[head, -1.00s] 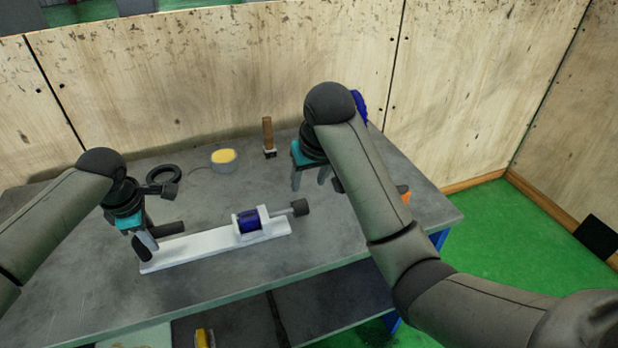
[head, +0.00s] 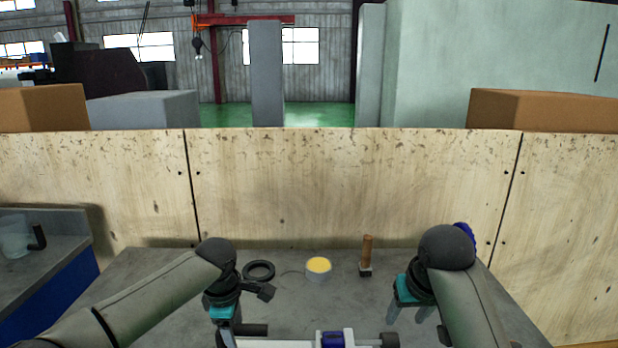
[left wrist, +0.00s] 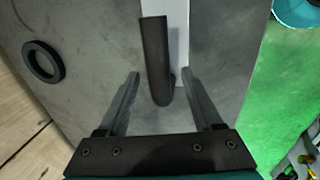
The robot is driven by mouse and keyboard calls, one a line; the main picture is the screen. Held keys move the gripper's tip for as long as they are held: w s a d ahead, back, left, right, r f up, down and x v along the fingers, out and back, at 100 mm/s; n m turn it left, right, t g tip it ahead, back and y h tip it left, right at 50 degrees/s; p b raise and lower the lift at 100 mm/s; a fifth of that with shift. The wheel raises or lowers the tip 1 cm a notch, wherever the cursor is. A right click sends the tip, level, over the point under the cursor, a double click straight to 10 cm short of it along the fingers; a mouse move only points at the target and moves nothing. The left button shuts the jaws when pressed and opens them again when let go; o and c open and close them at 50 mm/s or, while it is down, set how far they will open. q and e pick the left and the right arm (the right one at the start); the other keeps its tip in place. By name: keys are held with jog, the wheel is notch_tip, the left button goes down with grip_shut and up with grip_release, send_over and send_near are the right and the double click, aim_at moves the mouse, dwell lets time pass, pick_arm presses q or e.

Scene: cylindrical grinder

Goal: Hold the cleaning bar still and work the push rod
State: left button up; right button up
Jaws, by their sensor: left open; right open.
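The white cleaning bar (head: 280,343) lies on the table at the bottom edge of the head view, mostly cut off. A blue cylinder (head: 333,340) sits in it, and the push rod's dark knob (head: 390,340) sticks out to the right. My left gripper (head: 222,338) is open at the bar's left end. In the left wrist view the dark handle (left wrist: 155,60) shows between its two open fingers, with the white bar (left wrist: 180,40) behind; I cannot tell whether they touch. My right gripper (head: 408,314) is open and empty, above and right of the knob, apart from it.
A dark ring (head: 258,271), a round tub with yellow contents (head: 318,269) and a wooden-handled brush (head: 366,256) stand behind the bar. A wooden panel wall (head: 340,190) closes off the table's back. Another bench (head: 40,240) is at the left.

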pick_arm(q)
notch_tip(320, 180, up, 11)
jog(key=s, duration=0.2)
jog(key=shift+s, duration=0.1)
